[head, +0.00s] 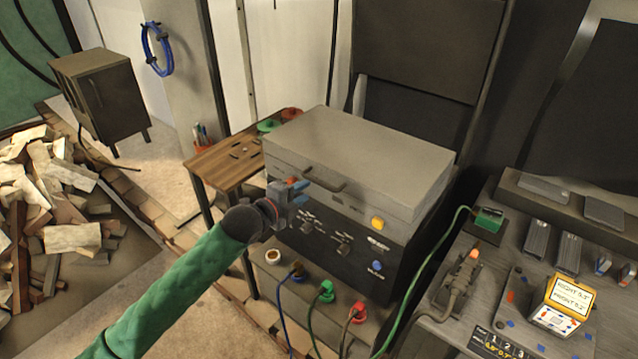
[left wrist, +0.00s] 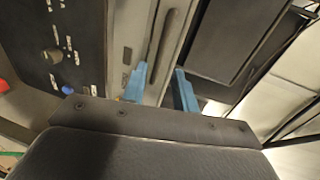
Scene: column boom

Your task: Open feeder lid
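The feeder (head: 340,240) is a box with a dark front panel of knobs and buttons and a grey lid (head: 365,155). The lid lies shut on top. A dark bar handle (head: 323,178) is on the lid's front face; it also shows in the left wrist view (left wrist: 172,45). My left gripper (head: 302,191) is in front of the feeder, near the handle's left end. In the left wrist view its two blue fingers (left wrist: 160,87) are apart, with the handle ahead between their lines. I cannot tell whether they touch it. My right gripper is not in view.
A wooden side table (head: 222,163) stands left of the feeder. Coloured cables hang from sockets (head: 326,291) below the panel. A grey bench (head: 480,300) with a yellow box (head: 562,303) is on the right. Split wood (head: 60,200) lies at far left.

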